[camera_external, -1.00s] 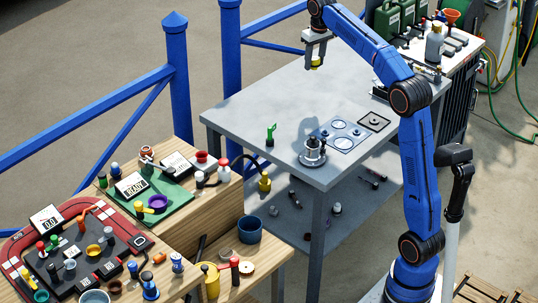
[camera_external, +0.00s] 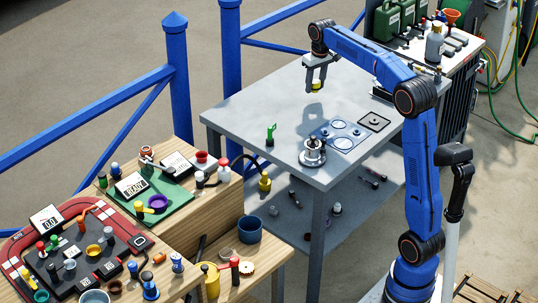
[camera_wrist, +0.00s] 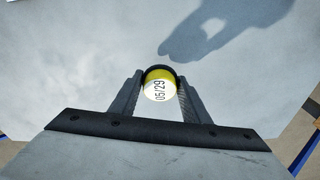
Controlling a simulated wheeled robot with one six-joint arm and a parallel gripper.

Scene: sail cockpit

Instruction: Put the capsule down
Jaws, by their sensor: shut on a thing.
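The capsule (camera_external: 316,85) is a small round piece with a yellow and white face and a dark rim. The finger tips also show in the wrist view (camera_wrist: 159,90). The gap between the capsule and the tabletop is hard to judge.
A blue plate with round white spots (camera_external: 343,135) and a dark square pad (camera_external: 374,121) lie on the table. A silver round fixture (camera_external: 313,152) stands at the front corner, and a small green piece (camera_external: 271,134) to its left. The table's far left is clear.

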